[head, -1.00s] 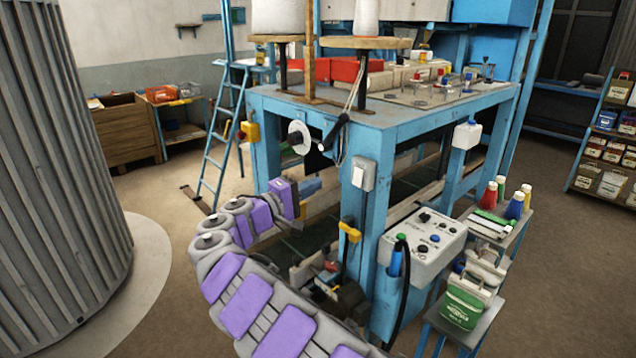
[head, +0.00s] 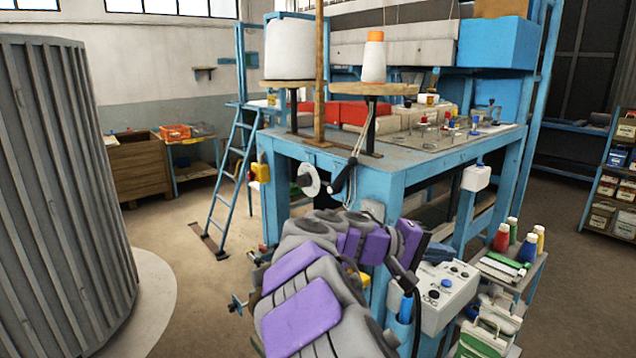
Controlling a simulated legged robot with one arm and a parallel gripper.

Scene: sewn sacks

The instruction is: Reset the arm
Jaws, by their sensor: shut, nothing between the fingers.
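My arm reaches up from the bottom of the head view, grey with purple panels, and is folded in front of the blue machine frame (head: 400,180). My gripper (head: 412,243) is the dark grey and purple end of the arm, to the right of the folded links. It is shut and holds nothing that I can see. Its fingertips are small and partly hidden. It appears in front of the frame's near leg, above the grey control box (head: 445,290); I cannot tell whether they touch.
A ribbed grey cylinder (head: 60,190) stands at the left. A blue ladder (head: 232,150) leans behind the machine. Thread cones (head: 290,48) stand on top. A side stand holds several bottles (head: 502,238). Bare floor (head: 195,290) lies between the cylinder and the machine.

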